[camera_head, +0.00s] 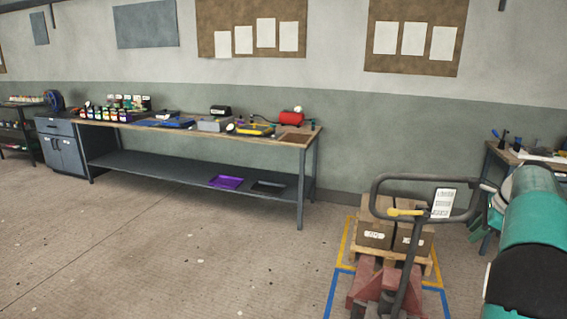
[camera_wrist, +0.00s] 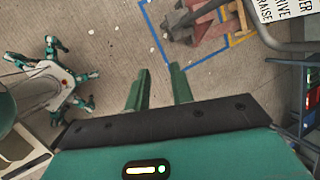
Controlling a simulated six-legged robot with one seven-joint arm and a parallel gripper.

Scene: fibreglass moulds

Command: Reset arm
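My gripper (camera_wrist: 160,67) shows in the wrist view with its two green fingers apart and nothing between them. The fingers point toward the floor, and bare floor shows behind them. In the head view, teal links of my arm (camera_head: 532,222) fill the right edge, and the fingers cannot be made out there.
A red pallet jack (camera_head: 380,284) with a grey handle (camera_head: 374,194) stands close by my arm, with boxes (camera_head: 374,233) on a pallet. A long workbench (camera_head: 190,127) lines the wall. Another table (camera_head: 548,158) is at right. The floor (camera_head: 180,250) at left is clear.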

